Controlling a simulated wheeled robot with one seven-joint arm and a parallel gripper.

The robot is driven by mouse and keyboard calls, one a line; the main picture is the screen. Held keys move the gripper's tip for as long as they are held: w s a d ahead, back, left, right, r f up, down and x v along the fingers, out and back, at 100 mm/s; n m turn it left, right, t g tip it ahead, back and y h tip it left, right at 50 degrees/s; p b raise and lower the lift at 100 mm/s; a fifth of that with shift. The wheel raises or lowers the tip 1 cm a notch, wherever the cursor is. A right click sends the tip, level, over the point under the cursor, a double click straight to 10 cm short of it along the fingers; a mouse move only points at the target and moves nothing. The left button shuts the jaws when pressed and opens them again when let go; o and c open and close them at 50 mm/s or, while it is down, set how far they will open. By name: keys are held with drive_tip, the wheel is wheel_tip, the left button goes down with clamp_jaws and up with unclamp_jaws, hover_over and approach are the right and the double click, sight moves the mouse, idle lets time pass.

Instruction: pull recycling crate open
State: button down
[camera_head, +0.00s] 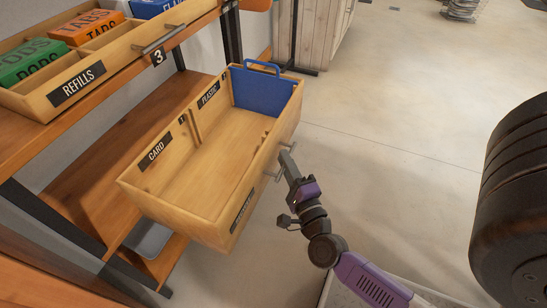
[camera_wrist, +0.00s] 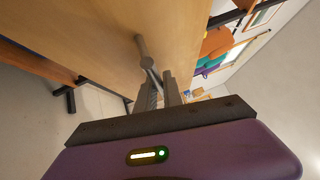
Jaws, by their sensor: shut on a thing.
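The recycling crate (camera_head: 160,206) is a wooden drawer on the lower part of the shelf unit, with labels reading CARD and PLASTIC inside. It stands well out from the shelf and its inside shows. A grey bar handle (camera_head: 278,168) is on its front face. My gripper (camera_head: 286,160) is at this handle, shut on it. In the wrist view the fingers (camera_wrist: 160,92) close around the handle bar (camera_wrist: 145,55), with the crate's wooden front (camera_wrist: 110,45) just beyond. The exact contact between fingertips and bar is small in the head view.
A blue divider or bin (camera_head: 256,92) stands at the crate's far end. Above, a REFILLS drawer (camera_head: 120,68) holds green and orange boxes. A grey tray (camera_head: 152,238) lies below the crate. The concrete floor (camera_head: 400,130) to the right is open.

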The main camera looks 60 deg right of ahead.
drive_tip(key=shift+s, duration=0.6)
drive_tip(key=c, duration=1.5)
unclamp_jaws()
drive_tip(key=v, duration=0.8)
